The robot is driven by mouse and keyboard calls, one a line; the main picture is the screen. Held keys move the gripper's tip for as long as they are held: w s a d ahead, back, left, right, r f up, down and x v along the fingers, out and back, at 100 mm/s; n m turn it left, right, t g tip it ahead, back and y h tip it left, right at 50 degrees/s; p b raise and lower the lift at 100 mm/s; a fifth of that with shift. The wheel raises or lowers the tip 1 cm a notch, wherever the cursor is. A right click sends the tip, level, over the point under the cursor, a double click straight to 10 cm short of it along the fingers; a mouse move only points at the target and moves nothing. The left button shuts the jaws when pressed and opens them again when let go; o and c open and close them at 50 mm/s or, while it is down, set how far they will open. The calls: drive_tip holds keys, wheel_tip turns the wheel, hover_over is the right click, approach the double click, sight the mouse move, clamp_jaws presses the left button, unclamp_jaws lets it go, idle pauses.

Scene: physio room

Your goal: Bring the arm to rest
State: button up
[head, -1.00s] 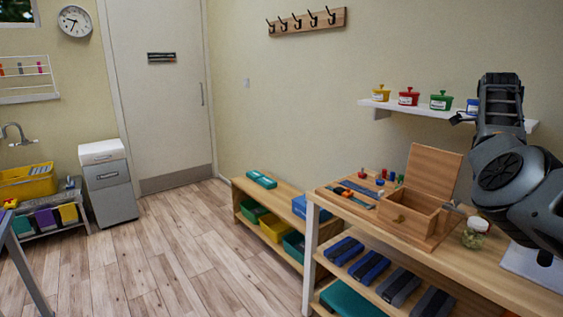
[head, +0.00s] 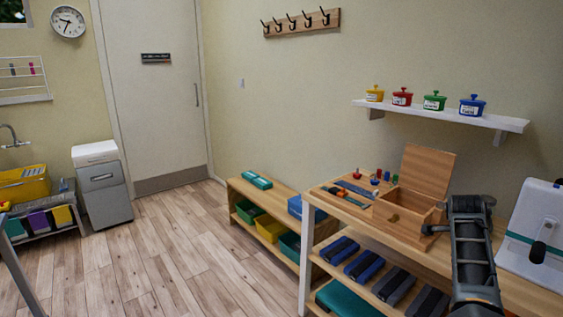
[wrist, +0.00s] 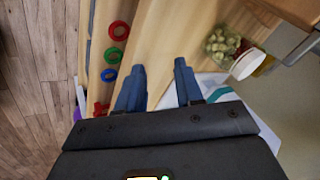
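My arm (head: 471,250) shows at the right of the head view, in front of the wooden bench (head: 526,287). My gripper (wrist: 160,66) shows in the wrist view as two blue fingers standing apart, with nothing between them. Pale wood and part of a white item lie beyond the fingers. The fingertips cannot be made out in the head view.
A wooden box with a raised lid (head: 428,172) stands on the bench left of my arm. In the wrist view, a jar (wrist: 222,42) with a white lid is right of the fingers; coloured rings (wrist: 117,30) are left. A shelf (head: 440,114) holds several pots.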

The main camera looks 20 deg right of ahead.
drive_tip(key=s+a+f+n+t+h, duration=0.1)
drive_tip(key=s+a+f+n+t, duration=0.2)
drive_tip(key=s+a+f+n, duration=0.5)
drive_tip(key=s+a+f+n+t, duration=0.3)
drive_tip(key=s+a+f+n, duration=0.3)
drive_tip(key=a, duration=0.4)
drive_tip(key=s+a+r+n+t+y, duration=0.1)
drive_tip(key=s+a+r+n+t, duration=0.15)
drive_tip(key=s+a, duration=0.4)
drive_tip(key=s+a+r+n+t+y, duration=0.1)
drive_tip(key=s+a+n+y, duration=0.15)
drive_tip(key=s+a, duration=0.35)
drive_tip(key=s+a+r+n+t+y, duration=0.3)
drive_tip(key=s+a+r+n, duration=0.3)
drive_tip(key=s+a+r, duration=0.9)
wheel_tip(320, 180, up, 3)
drive_tip(key=shift+a+r+y, duration=0.15)
drive_tip(key=shift+a+y, duration=0.1)
drive_tip(key=shift+y, duration=0.2)
